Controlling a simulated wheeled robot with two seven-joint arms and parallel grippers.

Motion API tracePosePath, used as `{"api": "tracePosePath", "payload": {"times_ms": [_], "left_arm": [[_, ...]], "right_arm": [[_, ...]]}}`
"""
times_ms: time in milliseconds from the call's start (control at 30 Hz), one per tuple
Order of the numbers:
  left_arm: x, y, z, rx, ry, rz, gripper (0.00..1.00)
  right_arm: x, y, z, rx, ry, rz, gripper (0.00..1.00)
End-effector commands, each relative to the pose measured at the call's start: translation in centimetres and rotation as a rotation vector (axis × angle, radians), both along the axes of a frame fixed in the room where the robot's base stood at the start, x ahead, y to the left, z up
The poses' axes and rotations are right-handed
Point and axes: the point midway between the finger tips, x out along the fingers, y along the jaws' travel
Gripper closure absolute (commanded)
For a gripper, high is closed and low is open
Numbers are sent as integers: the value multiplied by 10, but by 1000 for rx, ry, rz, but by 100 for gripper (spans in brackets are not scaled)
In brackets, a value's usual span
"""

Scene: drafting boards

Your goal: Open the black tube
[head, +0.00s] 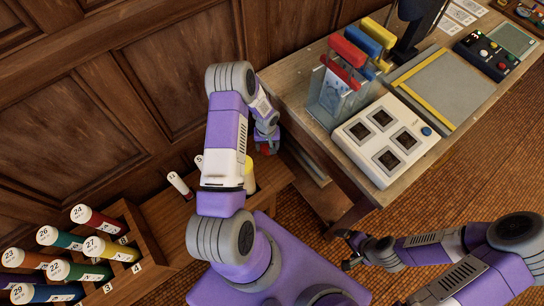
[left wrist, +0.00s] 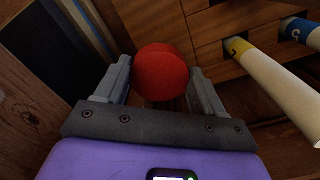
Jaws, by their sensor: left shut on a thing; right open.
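My left gripper (head: 267,138) reaches down beside the table's left end. It is shut on a red round-ended thing (head: 265,150), which also shows large between the fingers in the left wrist view (left wrist: 161,74). Its far part is hidden, so I cannot tell whether it is a cap or a whole tube. I cannot make out a black tube in either view. My right gripper (head: 347,249) is open and empty, low in front of the table.
A rack (head: 140,225) of several coloured, numbered tubes stands at lower left. White tubes (head: 180,186) stand nearer my left arm. The wooden table (head: 285,80) holds a white four-window device (head: 385,140).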

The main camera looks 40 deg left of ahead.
Motion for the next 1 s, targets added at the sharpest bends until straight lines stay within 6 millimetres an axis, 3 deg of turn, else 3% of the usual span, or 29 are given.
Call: {"api": "tracePosePath", "payload": {"times_ms": [433,667,833,1000], "left_arm": [[-6,10,-72,5,2,32,64],[-5,9,-89,6,1,30,64],[-5,9,-114,5,1,31,64],[-4,10,-117,6,-2,30,64]], "right_arm": [[0,0,-23,0,0,0,6],[0,0,-28,0,0,0,6],[0,0,-37,0,0,0,6],[0,0,-37,0,0,0,6]]}}
